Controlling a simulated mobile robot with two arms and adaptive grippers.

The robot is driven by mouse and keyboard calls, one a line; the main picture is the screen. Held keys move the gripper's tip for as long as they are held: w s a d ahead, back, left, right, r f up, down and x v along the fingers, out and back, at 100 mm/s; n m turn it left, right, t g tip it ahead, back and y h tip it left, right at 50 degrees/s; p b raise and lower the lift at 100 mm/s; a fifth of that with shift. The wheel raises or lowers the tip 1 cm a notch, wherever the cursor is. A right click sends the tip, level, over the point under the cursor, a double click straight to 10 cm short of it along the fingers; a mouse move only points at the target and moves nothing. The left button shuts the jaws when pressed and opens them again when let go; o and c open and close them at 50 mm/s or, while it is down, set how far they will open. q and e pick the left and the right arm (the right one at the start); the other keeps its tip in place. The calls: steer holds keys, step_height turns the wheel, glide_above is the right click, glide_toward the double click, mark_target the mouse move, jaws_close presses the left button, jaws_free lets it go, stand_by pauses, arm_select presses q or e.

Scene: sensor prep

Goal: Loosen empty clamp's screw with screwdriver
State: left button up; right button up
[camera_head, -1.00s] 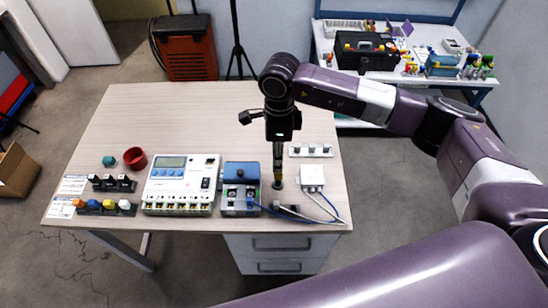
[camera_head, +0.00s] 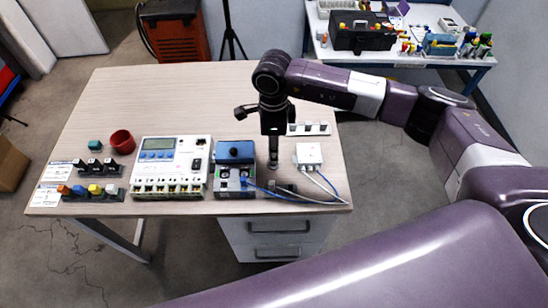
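My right gripper (camera_head: 274,148) points down over the right part of the table, between a blue-topped grey device (camera_head: 235,168) and a white box (camera_head: 309,155). A slim dark shape continues below its body to near the tabletop; I cannot tell fingers from a held screwdriver here. A small dark block (camera_head: 286,188), possibly a clamp, lies just below and right of the tip, with cables passing over it. Its screw is too small to make out. Whether the tip touches anything is unclear. My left gripper is not in view.
A white meter-like unit (camera_head: 171,165) stands left of the blue-topped device. Farther left are a red cup (camera_head: 122,141), a teal block (camera_head: 95,146) and two racks of small parts. A white strip (camera_head: 308,129) lies behind the white box. The table's back half is clear.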

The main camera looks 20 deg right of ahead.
stand_by(0.6)
jaws_close()
steer(key=shift+r, duration=0.15)
steer(key=shift+r, duration=0.1)
steer(key=shift+r+p, duration=0.3)
steer(key=shift+r, duration=1.05)
